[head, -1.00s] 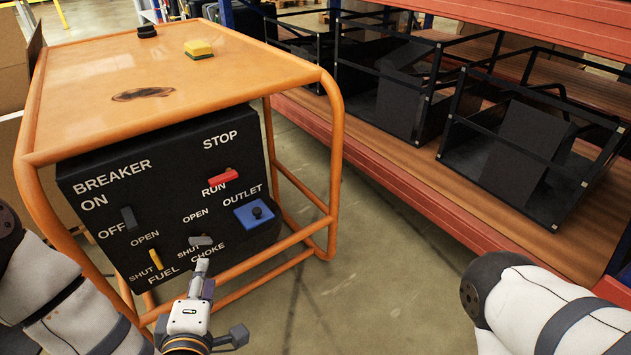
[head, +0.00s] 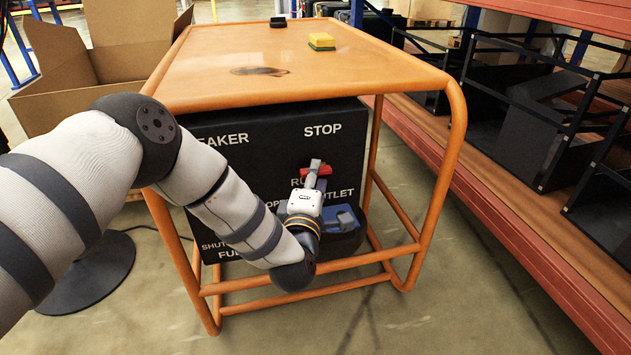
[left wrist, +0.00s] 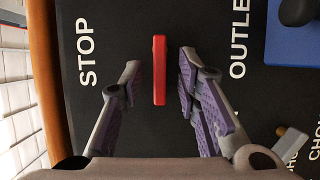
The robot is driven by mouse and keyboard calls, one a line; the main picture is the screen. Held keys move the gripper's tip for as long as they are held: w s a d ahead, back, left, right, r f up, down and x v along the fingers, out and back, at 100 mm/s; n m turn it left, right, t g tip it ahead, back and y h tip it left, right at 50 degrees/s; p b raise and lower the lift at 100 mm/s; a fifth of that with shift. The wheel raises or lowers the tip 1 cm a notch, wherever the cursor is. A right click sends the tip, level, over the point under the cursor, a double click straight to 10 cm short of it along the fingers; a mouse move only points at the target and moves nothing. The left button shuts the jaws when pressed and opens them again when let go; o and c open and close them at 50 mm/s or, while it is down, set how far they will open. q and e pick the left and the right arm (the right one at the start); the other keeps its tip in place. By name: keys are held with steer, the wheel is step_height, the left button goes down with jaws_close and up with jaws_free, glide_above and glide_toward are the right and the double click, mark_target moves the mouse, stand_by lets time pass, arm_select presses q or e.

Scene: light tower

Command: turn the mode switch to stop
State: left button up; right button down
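The red mode switch (head: 325,170) is on the black front panel (head: 255,160) of the orange-framed machine, below the word STOP and by the partly hidden word RUN. My left gripper (head: 316,166) is in front of it and partly covers it. In the left wrist view the red switch (left wrist: 159,85) stands as a bar between my left gripper's (left wrist: 160,72) two fingertips, with a gap on each side. The fingers are open; STOP is beyond the left one. My right gripper is not in view.
A blue outlet (head: 343,220) sits just below and right of my left gripper. Orange frame bars (head: 410,225) surround the panel. A yellow sponge (head: 321,40) lies on top. A red shelf (head: 520,215) stands at the right, with clear floor between.

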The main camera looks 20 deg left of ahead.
mark_target(323, 160)
arm_select(q)
steer(key=shift+c, duration=0.2)
jaws_close()
